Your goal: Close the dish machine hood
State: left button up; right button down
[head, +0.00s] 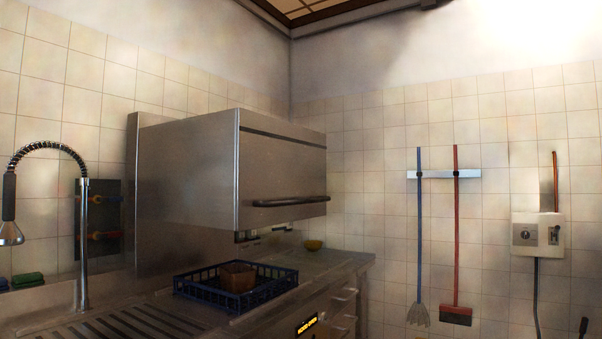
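The dish machine hood (205,170) is a large stainless steel box in the middle left of the head view. It is raised, with a clear gap between its lower edge and the counter. A dark horizontal bar handle (290,201) runs along its front face near the bottom. Under the hood, a blue dish rack (236,302) sits on the machine's bed with a brown block-like item (238,277) in it. Neither of my grippers shows in the head view.
A spring-hose faucet (83,240) stands at the left by the ribbed drainboard (130,325). A blue mop (419,230) and a red brush (456,230) hang on the right wall beside a control box (538,235).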

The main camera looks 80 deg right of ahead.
aim_at(239, 168)
jog(key=z, duration=2.55)
jog(key=i+l+u, duration=0.35)
jog(key=i+l, duration=0.75)
jog(key=i+j, duration=0.05)
